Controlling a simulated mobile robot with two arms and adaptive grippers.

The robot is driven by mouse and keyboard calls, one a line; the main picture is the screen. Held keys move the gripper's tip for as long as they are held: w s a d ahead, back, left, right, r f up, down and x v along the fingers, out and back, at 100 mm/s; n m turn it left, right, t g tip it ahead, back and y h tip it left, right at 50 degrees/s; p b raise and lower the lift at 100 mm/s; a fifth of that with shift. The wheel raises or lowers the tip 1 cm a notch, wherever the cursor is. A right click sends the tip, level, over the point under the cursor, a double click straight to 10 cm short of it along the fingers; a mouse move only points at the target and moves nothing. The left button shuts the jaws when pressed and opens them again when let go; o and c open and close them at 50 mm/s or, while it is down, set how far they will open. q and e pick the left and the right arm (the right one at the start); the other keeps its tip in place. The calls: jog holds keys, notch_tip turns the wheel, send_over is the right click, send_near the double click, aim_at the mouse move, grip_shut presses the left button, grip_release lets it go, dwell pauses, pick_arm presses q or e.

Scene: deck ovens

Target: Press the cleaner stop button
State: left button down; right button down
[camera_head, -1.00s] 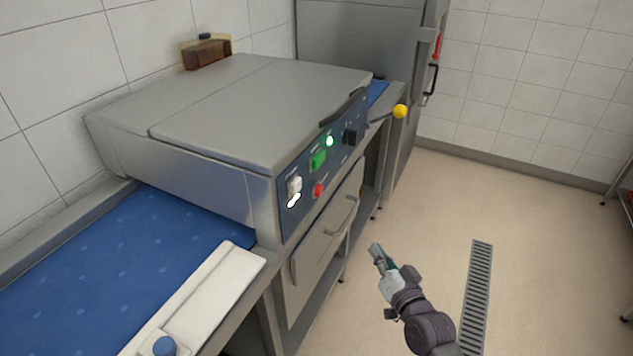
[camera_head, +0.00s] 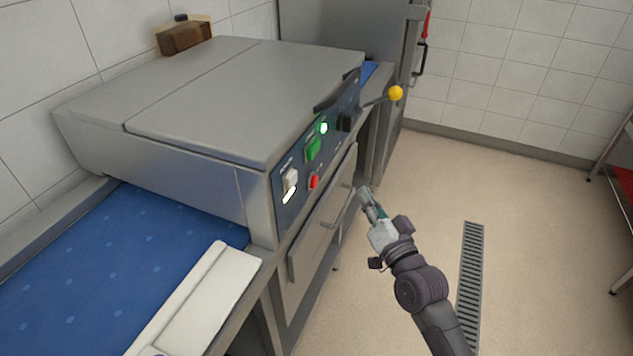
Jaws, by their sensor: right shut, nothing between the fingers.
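The cleaner (camera_head: 210,95) is a grey metal machine on the left, with a blue belt (camera_head: 110,255) coming out at its near side. Its dark blue front panel (camera_head: 287,215) carries a red button (camera_head: 314,181), a green button (camera_head: 313,149), a lit green-white lamp (camera_head: 323,128), a white switch (camera_head: 290,178) and a dark knob (camera_head: 345,122). The red button is in plain view. My right gripper (camera_head: 364,192) is shut and empty, in front of the machine, to the right of the red button and apart from the panel. My left gripper is not in view.
A yellow ball-ended lever (camera_head: 396,93) sticks out beyond the panel. Below the panel is a drawer front with a handle (camera_head: 336,212). A tall steel cabinet (camera_head: 340,40) stands behind.

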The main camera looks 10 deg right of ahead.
send_near(316, 170)
jog(key=w+d, duration=0.2)
jog(key=w, duration=0.1)
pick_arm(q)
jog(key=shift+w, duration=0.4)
pick_arm(e)
jog(key=shift+w+a+r, duration=0.15)
jog(key=shift+a, duration=0.25)
jog(key=shift+w+a+r, duration=0.1)
jog(key=shift+a+r, duration=0.1)
jog(key=shift+a, duration=0.15)
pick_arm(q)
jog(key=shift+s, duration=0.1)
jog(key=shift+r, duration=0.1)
pick_arm(e)
jog(key=shift+a, duration=0.1)
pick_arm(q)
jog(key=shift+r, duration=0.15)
pick_arm(e)
jog(key=shift+w+a, duration=0.2)
jog(key=shift+a, duration=0.05)
